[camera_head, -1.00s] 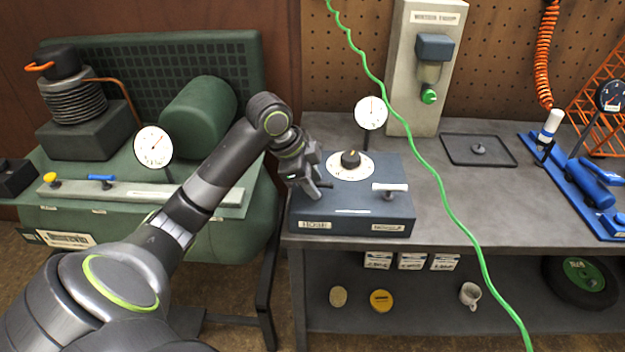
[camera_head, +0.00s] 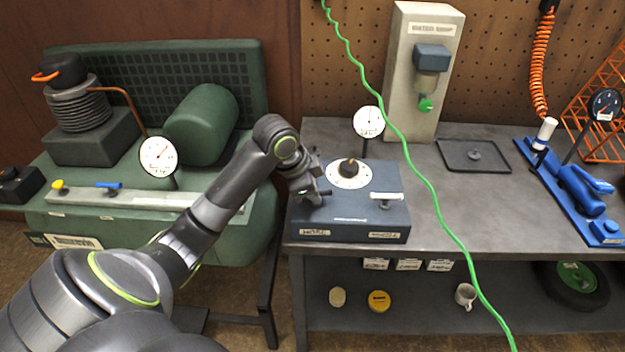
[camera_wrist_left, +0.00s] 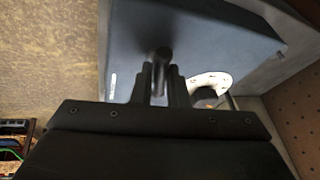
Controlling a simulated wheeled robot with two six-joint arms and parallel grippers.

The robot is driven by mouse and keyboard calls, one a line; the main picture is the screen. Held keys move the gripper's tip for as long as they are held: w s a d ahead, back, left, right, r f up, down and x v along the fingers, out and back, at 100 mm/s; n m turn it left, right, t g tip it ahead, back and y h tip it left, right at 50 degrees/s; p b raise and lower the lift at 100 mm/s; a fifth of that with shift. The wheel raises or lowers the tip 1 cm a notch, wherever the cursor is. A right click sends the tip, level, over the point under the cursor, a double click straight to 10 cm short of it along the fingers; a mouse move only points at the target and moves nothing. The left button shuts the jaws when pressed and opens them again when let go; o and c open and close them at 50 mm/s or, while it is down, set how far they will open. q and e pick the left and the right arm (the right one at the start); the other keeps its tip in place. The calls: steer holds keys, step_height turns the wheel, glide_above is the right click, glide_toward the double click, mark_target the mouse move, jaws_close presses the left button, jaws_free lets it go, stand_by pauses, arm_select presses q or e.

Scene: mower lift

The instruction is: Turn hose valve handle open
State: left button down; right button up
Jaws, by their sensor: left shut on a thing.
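The hose valve handle is on the left of a blue-grey box (camera_head: 345,232) on the bench, above a label that appears to read HOSE. In the head view my left gripper (camera_head: 319,193) covers most of it. In the left wrist view the dark handle (camera_wrist_left: 162,58) stands between my two fingers (camera_wrist_left: 160,84), which are shut on it. Its exact turn angle is hard to read. A second handle, with a white bar (camera_head: 386,196), lies crosswise on the right of the box. My right gripper is out of view.
A black knob on a white dial (camera_head: 349,173) and a round gauge (camera_head: 368,121) are close behind my gripper. A green hose (camera_head: 430,185) hangs in front of the bench. The green compressor (camera_head: 200,125) is left. The bench right of the box has free room.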

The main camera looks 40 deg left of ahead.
arm_select(q)
steer(key=n+y+p, duration=0.1)
steer(key=n+p, duration=0.3)
steer(key=p, duration=0.1)
steer(key=n+y+p, duration=0.2)
steer(key=n+p, duration=0.2)
steer(key=p, duration=0.2)
steer(key=d+n+g+y+p, duration=0.1)
steer(key=n+p, duration=0.2)
steer(key=p, duration=0.3)
steer(key=shift+r+n+y, duration=0.35)
steer(key=shift+n+y, duration=0.05)
steer(key=shift+w+f+n+g+y+p, duration=0.15)
steer(key=shift+n+g+y+p, duration=0.1)
steer(key=shift+n+p, duration=0.6)
steer(key=shift+w+f+n+g+y+p, duration=0.1)
steer(key=shift+n+g+y+p, duration=0.15)
steer(key=shift+n+p, duration=0.55)
steer(key=shift+s, duration=0.1)
steer(key=c, duration=1.5)
jaws_free()
steer(key=shift+o, duration=0.2)
steer(key=p+v, duration=0.1)
steer(key=v, duration=1.6)
steer(key=shift+r+p, duration=0.15)
steer(key=shift+p, duration=0.25)
